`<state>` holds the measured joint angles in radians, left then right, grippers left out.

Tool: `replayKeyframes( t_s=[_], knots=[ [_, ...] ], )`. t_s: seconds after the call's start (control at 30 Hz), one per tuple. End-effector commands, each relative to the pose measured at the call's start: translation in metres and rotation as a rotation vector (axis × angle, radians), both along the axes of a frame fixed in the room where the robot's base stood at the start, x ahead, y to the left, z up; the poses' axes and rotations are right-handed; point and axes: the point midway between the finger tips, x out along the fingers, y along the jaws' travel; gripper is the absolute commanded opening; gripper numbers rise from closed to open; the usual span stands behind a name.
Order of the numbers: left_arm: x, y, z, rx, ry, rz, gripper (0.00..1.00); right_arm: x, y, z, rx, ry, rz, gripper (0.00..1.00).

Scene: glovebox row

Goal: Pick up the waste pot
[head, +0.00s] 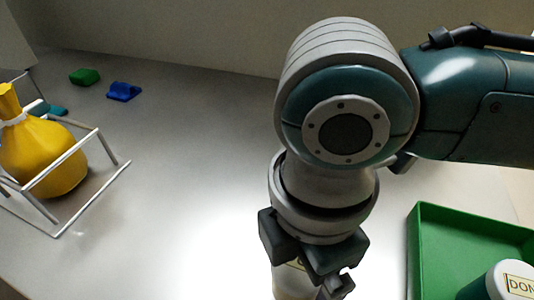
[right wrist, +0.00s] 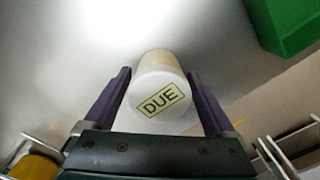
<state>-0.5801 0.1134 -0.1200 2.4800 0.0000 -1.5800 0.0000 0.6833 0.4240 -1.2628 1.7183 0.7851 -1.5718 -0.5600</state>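A white pot with a flat white lid marked DUE (right wrist: 160,97) stands upright between the fingers of my right gripper (right wrist: 158,75) in the right wrist view. The fingers are spread on both sides of it, with what looks like a thin gap at each side. In the head view my right gripper (head: 308,270) points down over this pot (head: 292,282) and hides most of it. A second white-lidded pot (head: 512,284), its label starting DON, is in the green tray (head: 450,225) at the right. No label reads waste. My left gripper is not in view.
A yellow tied bag (head: 45,155) sits in a white wire frame (head: 100,190) at the left. A green block (head: 84,76), a blue block (head: 124,91) and a teal piece (head: 50,109) lie at the back left. The grey surface between frame and pot is clear.

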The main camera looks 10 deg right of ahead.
Motion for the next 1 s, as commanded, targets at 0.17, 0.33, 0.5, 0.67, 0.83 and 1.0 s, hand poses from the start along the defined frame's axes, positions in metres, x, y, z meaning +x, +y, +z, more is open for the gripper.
replayKeyframes(
  t_s=[0.17,0.33,0.5,0.67,0.83,1.0],
  knots=[
    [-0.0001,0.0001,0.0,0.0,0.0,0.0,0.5,0.0001,0.0001,0.0002,0.0,0.0,0.0,0.69],
    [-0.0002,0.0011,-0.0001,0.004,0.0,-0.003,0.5,0.0001,0.0001,0.0003,0.0,0.0,0.0,0.49],
    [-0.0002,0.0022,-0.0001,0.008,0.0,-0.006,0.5,0.0001,0.0,0.0004,0.0,0.0,0.0,0.3],
    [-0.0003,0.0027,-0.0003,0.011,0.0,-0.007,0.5,0.0002,0.0,0.0004,0.0,0.0,0.0,0.12],
    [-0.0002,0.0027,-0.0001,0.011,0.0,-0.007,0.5,0.0003,0.0001,0.0006,0.001,-0.001,0.0,0.11],
    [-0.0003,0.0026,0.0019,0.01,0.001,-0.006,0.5,0.0005,0.0003,0.0051,0.001,-0.001,0.0,0.11]
  ],
)
